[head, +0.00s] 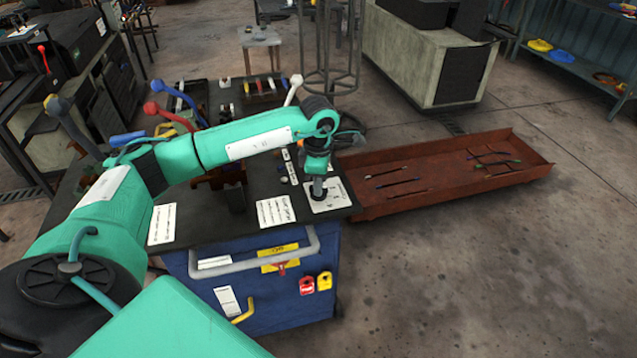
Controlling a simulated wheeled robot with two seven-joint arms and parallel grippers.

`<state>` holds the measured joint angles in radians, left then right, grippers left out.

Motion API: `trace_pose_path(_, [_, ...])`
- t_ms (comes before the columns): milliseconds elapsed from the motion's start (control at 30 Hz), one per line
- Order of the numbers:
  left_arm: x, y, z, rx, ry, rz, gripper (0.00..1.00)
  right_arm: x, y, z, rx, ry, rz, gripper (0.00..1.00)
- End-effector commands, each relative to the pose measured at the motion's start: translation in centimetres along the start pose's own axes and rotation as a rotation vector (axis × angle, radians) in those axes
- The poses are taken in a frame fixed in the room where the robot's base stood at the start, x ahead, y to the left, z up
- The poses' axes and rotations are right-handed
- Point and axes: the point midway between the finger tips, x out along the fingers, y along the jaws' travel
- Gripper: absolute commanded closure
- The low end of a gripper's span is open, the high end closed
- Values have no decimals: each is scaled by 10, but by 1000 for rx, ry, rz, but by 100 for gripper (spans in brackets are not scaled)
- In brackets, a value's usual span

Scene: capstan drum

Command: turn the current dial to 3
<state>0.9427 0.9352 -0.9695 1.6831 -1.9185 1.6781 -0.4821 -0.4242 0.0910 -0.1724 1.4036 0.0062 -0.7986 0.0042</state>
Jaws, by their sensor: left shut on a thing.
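The current dial (319,196) is a small dark knob on a white plate (333,203) at the front right corner of the dark cart top. My left arm reaches across the cart from the left, and its gripper (318,187) points down at the dial. The left gripper is shut on the dial and covers most of it. The marks on the plate are too small to read, so the dial's setting cannot be told. My right gripper is not in view.
Levers with red, blue and white handles rise behind my left arm. A long rust-red tray (440,170) holding several thin rods lies to the right. The floor at front right is clear.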

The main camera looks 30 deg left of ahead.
Motion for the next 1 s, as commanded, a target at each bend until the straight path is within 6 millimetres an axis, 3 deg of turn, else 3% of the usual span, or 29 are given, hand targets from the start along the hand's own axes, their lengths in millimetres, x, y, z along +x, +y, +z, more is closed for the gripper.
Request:
trace_pose_path(33, [-1, 1, 0, -1, -2, 3, 100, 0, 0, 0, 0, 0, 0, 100])
trace_pose_path(67, [-1, 1, 0, -1, -2, 3, 82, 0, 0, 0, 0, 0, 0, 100])
trace_pose_path(167, [-1, 1, 0, -1, -2, 2, 64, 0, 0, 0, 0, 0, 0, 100])
trace_pose_path(567, [-9, 1, 0, -1, -2, 3, 64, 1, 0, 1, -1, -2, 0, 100])
trace_pose_path(1000, [-102, 1, 1, -1, -4, 5, 64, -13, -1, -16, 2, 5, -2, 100])
